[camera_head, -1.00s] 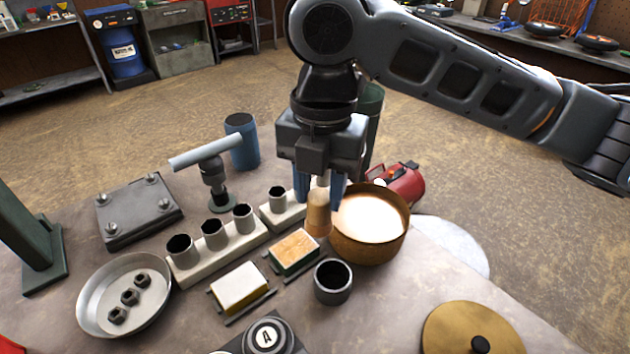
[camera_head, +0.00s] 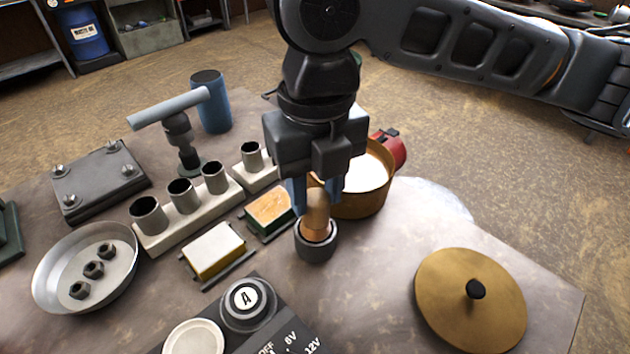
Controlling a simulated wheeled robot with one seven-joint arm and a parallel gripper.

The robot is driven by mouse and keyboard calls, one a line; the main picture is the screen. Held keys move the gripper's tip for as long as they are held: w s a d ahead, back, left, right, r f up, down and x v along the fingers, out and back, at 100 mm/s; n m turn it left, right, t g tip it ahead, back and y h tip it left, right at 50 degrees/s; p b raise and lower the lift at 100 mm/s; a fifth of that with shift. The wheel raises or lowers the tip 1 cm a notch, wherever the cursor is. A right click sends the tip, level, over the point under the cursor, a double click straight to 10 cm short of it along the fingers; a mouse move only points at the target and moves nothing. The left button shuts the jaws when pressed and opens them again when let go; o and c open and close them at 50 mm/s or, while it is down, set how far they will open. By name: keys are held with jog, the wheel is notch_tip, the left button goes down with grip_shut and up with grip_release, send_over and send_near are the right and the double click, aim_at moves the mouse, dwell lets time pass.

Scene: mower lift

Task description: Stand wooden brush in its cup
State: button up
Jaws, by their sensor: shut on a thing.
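The wooden brush (camera_head: 316,214) is upright between the blue fingers of my gripper (camera_head: 317,193), which is shut on it. Its rounded tan lower end is at the mouth of a small dark grey cup (camera_head: 316,248). The brush's lower end overlaps the cup's opening, with the rim showing around it. I cannot tell how deep inside it is. The brush's upper part is hidden by my gripper. The cup stands upright on the table.
A brown pot (camera_head: 366,200) with pale contents is close behind the cup. Sponge-like blocks (camera_head: 213,250) and a rack of grey tubes (camera_head: 200,208) are to the left. A control box (camera_head: 250,318) is in front. A brass lid (camera_head: 445,290) lies right, with bare table between.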

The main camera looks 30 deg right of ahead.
aim_at(316, 197)
jog(key=shift+f+b, duration=0.7)
jog(key=shift+f, duration=0.55)
jog(key=shift+f+b, duration=0.4)
jog(key=shift+f, duration=0.25)
dwell(0.7)
jog(key=o, duration=0.7)
jog(key=shift+c, duration=0.2)
jog(key=shift+r, duration=0.1)
jog(key=shift+r+p, duration=4.45)
jog(key=shift+r, duration=1.05)
